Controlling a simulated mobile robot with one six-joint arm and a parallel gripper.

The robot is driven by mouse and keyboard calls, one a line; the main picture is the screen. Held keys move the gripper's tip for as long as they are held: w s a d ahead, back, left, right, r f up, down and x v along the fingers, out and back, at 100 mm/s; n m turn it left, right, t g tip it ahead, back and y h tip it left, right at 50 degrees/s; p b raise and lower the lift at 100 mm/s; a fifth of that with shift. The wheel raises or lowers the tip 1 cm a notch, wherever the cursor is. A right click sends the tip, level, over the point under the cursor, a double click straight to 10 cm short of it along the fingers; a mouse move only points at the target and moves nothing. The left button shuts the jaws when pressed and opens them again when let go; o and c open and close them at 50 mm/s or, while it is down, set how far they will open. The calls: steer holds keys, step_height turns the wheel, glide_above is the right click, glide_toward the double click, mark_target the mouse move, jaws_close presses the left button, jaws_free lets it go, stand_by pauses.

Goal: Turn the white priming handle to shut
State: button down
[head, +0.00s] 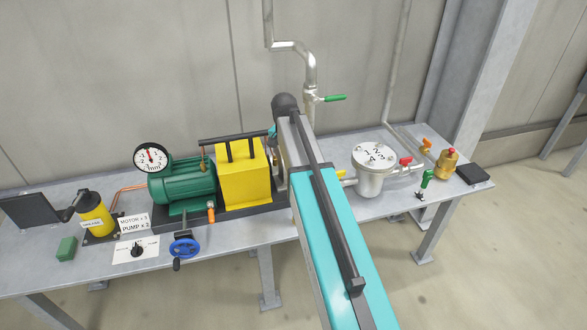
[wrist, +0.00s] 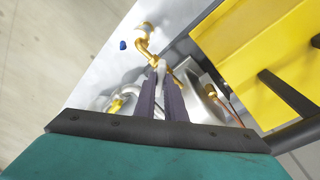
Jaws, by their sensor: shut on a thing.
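My gripper (wrist: 163,73) shows in the wrist view with its two dark fingers close together. They are shut on a white, narrow piece, the white priming handle (wrist: 161,76), whose upper end shows between the fingertips. A brass fitting (wrist: 143,42) stands just beyond the fingertips, beside the handle. How far the handle is turned is hard to tell, as the fingers cover most of it. In the head view my teal arm hides the gripper and the handle.
The yellow guard (head: 243,176) stands close on the left of my arm, with the green motor (head: 183,187) beyond it. The silver strainer pot (head: 371,170) with a red-handled valve (head: 405,161) stands to the right. A green-handled pipe valve (head: 334,98) is behind.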

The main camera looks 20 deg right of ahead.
steer(key=shift+m, duration=1.6)
steer(key=m+g+p, duration=0.1)
steer(key=m, duration=0.2)
steer(key=shift+w+m, duration=0.15)
steer(key=shift+m, duration=0.25)
steer(key=c, duration=1.7)
jaws_free()
steer(key=shift+r, duration=0.1)
steer(key=shift+r+p, duration=1.95)
steer(key=shift+r, duration=1.45)
